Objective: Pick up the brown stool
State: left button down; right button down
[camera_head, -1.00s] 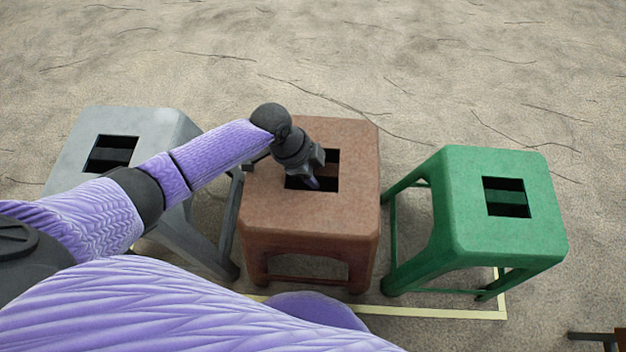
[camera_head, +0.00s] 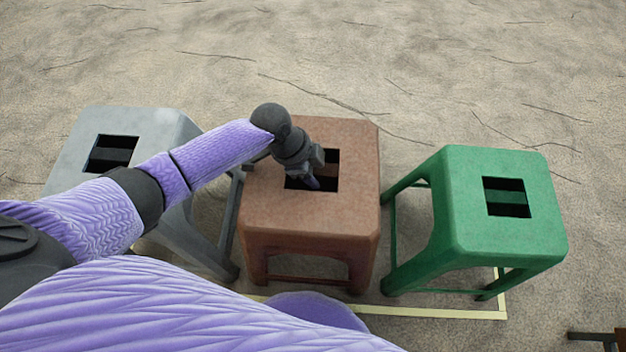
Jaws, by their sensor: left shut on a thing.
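The brown stool (camera_head: 345,213) stands upright on the ground in the middle of the head view, with a square hole in its seat. My left gripper (camera_head: 310,180) reaches down at the left part of that hole and is shut on the stool's seat at the hole's edge. The fingertips are partly hidden in the dark opening. My left arm crosses above the grey stool from the left. My right gripper is not in view.
A grey stool (camera_head: 75,158) stands close on the left, and a green stool (camera_head: 510,240) stands on the right with a small gap. A pale yellow line (camera_head: 430,312) marks the ground in front. The sandy ground behind the stools is clear.

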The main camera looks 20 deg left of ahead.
pick_arm(q)
jog(key=shift+r, duration=0.1)
